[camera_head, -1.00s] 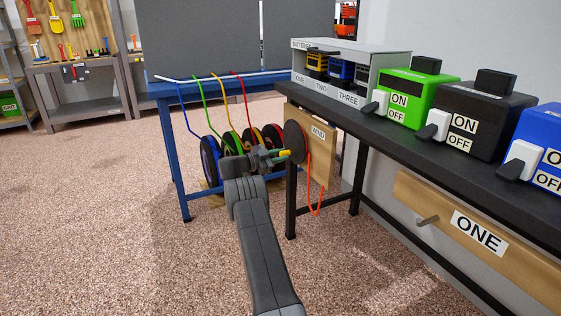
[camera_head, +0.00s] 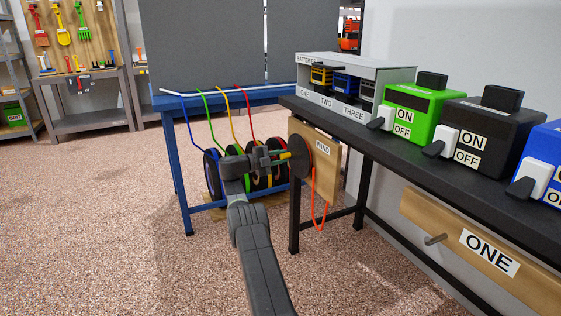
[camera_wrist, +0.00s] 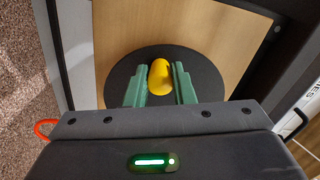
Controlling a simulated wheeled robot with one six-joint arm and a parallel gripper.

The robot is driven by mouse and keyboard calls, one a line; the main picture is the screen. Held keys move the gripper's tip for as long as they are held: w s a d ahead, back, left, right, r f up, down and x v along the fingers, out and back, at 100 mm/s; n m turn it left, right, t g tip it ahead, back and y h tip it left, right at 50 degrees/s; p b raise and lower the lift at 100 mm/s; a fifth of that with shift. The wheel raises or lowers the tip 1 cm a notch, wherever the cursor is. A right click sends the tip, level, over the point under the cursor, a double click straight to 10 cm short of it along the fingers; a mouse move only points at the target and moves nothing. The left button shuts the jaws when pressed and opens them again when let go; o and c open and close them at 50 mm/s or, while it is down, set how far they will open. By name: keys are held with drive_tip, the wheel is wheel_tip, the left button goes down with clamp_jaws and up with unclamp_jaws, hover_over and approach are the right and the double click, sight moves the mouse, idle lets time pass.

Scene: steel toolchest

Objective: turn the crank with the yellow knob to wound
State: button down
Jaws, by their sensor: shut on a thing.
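The crank is a dark round disc (camera_head: 300,153) on a wooden board marked "WIND" (camera_head: 324,160), at the end of the black workbench. In the wrist view the disc (camera_wrist: 205,82) fills the middle in front of the wood, and its yellow knob (camera_wrist: 160,76) stands near the disc's upper middle. My gripper (camera_wrist: 160,86) has its two green fingers on either side of the knob and is shut on it. In the head view my gripper (camera_head: 283,157) reaches the disc from the left. An orange cord (camera_head: 315,205) hangs in a loop below the board.
Green (camera_head: 411,104), black (camera_head: 487,125) and blue ON/OFF boxes stand on the bench top (camera_head: 400,137). A peg board marked "ONE" (camera_head: 470,245) is below. The floor at left is clear.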

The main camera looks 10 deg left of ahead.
drive_tip(key=shift+r+m, duration=0.25)
drive_tip(key=shift+m, duration=0.25)
drive_tip(key=c, duration=1.2)
unclamp_jaws()
drive_tip(key=shift+c, duration=0.2)
drive_tip(key=shift+a, duration=0.1)
